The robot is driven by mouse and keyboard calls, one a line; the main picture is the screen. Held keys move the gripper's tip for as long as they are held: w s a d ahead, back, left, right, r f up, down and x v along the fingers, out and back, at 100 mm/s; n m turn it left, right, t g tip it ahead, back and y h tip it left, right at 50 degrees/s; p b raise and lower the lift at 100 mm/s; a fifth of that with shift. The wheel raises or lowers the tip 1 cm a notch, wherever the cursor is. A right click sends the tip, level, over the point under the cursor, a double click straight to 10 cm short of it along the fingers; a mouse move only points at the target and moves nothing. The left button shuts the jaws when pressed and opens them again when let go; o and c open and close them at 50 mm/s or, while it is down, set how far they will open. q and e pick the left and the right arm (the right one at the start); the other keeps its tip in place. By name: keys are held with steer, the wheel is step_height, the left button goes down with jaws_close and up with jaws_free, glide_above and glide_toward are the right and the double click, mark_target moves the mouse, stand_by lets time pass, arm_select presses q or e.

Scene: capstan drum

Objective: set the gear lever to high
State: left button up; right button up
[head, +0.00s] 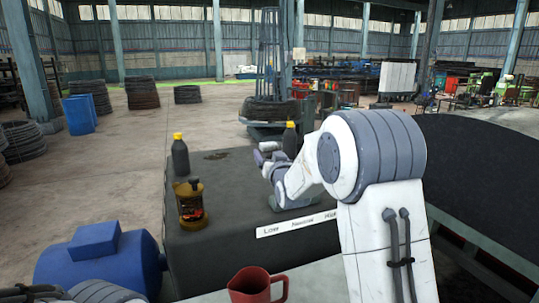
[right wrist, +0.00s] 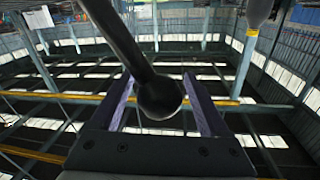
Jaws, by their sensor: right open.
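The gear lever (right wrist: 122,45) shows in the right wrist view as a dark rod with a round knob (right wrist: 160,97) at its end. The knob sits between the two fingers of my right gripper (right wrist: 160,88), which is open, with gaps visible on both sides. In the head view my right gripper (head: 265,155) is over the dark cabinet top (head: 235,240), and my arm hides most of the lever. A white label strip (head: 297,224) with Low, Neutral and High lies in front of it, its right end covered by my arm. My left gripper is out of view.
A black bottle with yellow cap (head: 180,158) and an amber container (head: 192,205) stand on the left of the top. Another such bottle (head: 290,140) stands behind my gripper. A red mug (head: 258,287) is at the front, a blue drum-like machine (head: 97,260) at the left.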

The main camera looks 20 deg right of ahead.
jaws_close()
stand_by(1.4)
